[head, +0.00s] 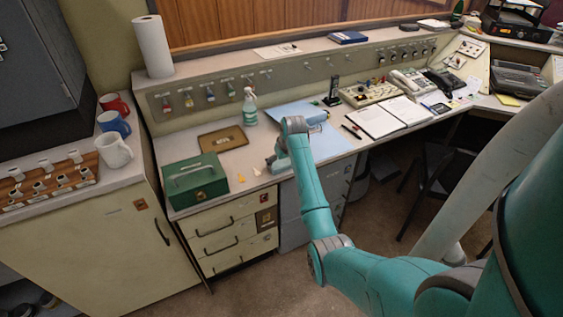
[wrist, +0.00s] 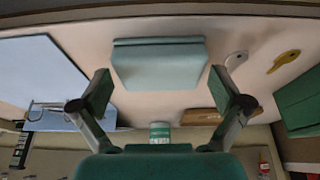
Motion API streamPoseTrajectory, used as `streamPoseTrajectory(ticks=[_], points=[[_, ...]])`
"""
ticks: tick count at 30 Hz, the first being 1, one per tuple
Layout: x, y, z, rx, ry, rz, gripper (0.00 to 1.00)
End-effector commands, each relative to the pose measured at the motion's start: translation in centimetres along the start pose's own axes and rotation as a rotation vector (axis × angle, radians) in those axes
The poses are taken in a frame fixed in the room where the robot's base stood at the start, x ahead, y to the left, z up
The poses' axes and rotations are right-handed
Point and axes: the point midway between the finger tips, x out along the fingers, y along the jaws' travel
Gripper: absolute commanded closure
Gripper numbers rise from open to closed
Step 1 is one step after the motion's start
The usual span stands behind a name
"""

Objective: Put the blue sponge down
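In the wrist view the pale blue sponge (wrist: 160,65) lies on the desk top, just beyond and between the fingertips of my gripper (wrist: 161,88). The fingers are spread, and a narrow gap shows between each fingertip and the sponge. In the head view my gripper (head: 277,160) is low over the front part of the desk (head: 232,160), right of the green cash box (head: 195,183).
A yellow key (wrist: 284,61) and a pale key tag (wrist: 236,58) lie beside the sponge. Three mugs are on the left cabinet (head: 95,225).

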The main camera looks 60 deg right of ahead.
Motion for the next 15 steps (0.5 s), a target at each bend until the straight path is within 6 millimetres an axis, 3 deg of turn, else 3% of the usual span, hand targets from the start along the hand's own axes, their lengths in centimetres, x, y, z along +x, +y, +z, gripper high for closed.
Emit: streamPoseTrajectory(ticks=[8, 15], points=[[-0.6, 0.0, -0.1, 0.0, 0.0, 0.0, 0.0], [-4.6, 0.0, -0.2, 0.0, 0.003, 0.001, 0.0]])
